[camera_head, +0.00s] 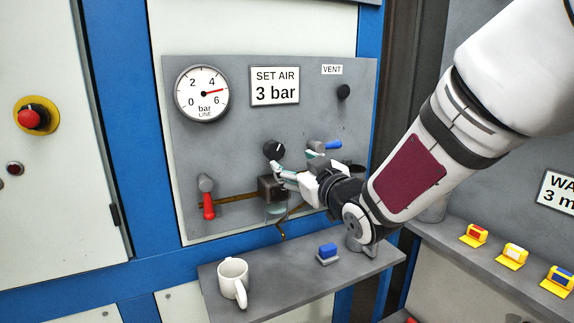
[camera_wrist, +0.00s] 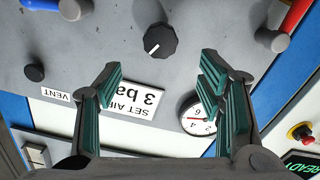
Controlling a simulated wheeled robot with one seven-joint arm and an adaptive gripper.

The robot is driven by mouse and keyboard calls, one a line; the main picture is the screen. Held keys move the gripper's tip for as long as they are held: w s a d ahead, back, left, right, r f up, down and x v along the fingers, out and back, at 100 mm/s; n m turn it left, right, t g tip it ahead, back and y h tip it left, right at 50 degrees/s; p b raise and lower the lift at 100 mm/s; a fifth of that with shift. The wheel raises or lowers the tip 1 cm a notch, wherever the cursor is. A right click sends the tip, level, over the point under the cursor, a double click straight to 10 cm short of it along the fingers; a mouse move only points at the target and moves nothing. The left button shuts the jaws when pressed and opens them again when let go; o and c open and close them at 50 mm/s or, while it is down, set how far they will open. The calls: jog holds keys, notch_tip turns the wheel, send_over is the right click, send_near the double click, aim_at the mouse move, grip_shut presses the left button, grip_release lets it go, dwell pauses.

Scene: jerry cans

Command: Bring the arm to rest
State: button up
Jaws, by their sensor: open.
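My gripper (camera_head: 279,174) is at the grey air panel (camera_head: 225,155), close to the black knob (camera_head: 273,150) in the head view. In the wrist view my gripper (camera_wrist: 160,85) is open, with teal finger pads apart and nothing between them but the panel behind. The black knob (camera_wrist: 160,41) with a white pointer line lies beyond the fingertips there, and I see no contact. My arm (camera_head: 410,175) reaches in from the upper right. The gauge (camera_head: 202,93) has a red needle pointing a little above 4. A sign reads "SET AIR 3 bar" (camera_head: 274,86).
A red-handled valve (camera_head: 208,205) and a blue-handled valve (camera_head: 332,145) sit on the panel. A small black vent knob (camera_head: 344,92) is above. A white mug (camera_head: 233,281) and a blue block (camera_head: 327,251) stand on the shelf (camera_head: 290,288) below. Several coloured clips (camera_head: 512,254) line the right ledge.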

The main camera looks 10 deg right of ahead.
jog(key=s+d+r+m+g+h+p, duration=0.1)
jog(key=s+d+m+g+h+p, duration=0.2)
jog(key=s, duration=0.5)
jog(key=s+d+r+m+g+h+p, duration=0.1)
jog(key=s+d+g+h+p, duration=0.15)
jog(key=s+d, duration=0.45)
jog(key=s+a+m+g+p, duration=0.1)
jog(key=s+m+g+p, duration=0.2)
jog(key=s, duration=2.2)
jog(key=f+g, duration=0.1)
jog(key=g, duration=0.3)
jog(key=shift+a, duration=0.15)
